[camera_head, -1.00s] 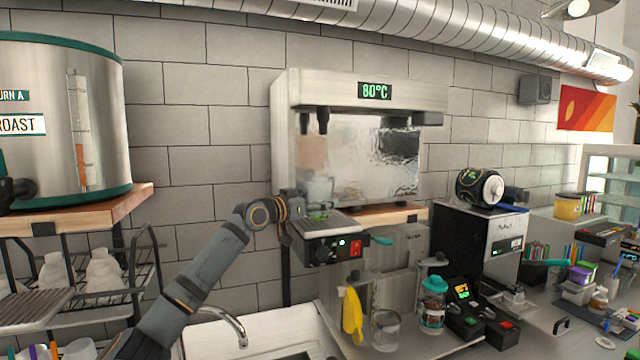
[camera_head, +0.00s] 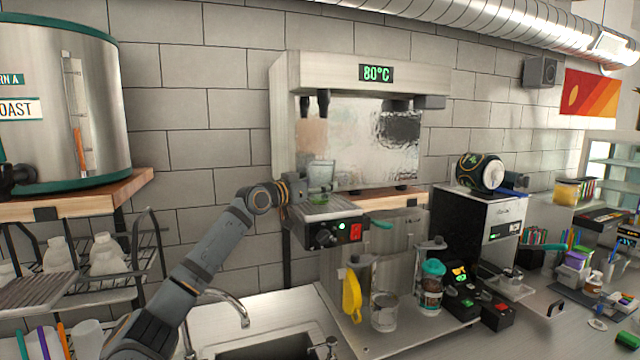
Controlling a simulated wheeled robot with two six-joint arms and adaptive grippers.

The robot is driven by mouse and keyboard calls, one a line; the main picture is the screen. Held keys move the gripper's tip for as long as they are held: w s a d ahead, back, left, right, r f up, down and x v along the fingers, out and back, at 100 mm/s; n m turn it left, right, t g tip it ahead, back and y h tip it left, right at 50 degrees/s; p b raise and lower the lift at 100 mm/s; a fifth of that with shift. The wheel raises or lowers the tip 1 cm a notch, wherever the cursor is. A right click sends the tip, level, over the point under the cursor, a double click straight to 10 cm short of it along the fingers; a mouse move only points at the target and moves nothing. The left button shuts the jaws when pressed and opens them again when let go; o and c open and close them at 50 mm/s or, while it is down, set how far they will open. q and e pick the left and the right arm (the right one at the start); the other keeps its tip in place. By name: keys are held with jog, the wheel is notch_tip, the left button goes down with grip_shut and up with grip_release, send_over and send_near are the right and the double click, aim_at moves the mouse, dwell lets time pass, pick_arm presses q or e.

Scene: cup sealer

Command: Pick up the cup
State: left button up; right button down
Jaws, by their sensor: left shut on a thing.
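A clear cup (camera_head: 320,174) with something green low in it is at the machine with the 80°C display (camera_head: 334,72), above its metal drip tray (camera_head: 330,210). My left gripper (camera_head: 306,188) reaches in from the left and is shut on the cup at its left side. The fingers are small and partly hidden by the cup and my wrist. I cannot tell whether the cup touches the tray. My right gripper is not in view.
Below the machine, a shelf holds a yellow object (camera_head: 351,298), a clear glass (camera_head: 384,312) and a teal-lidded jar (camera_head: 431,290). A tap (camera_head: 228,302) and sink are in front. A large steel urn (camera_head: 62,105) stands on a wooden shelf at left.

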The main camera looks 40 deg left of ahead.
pick_arm(q)
jog(key=shift+r, duration=0.15)
notch_tip(320, 180, up, 10)
jog(key=shift+f, duration=0.25)
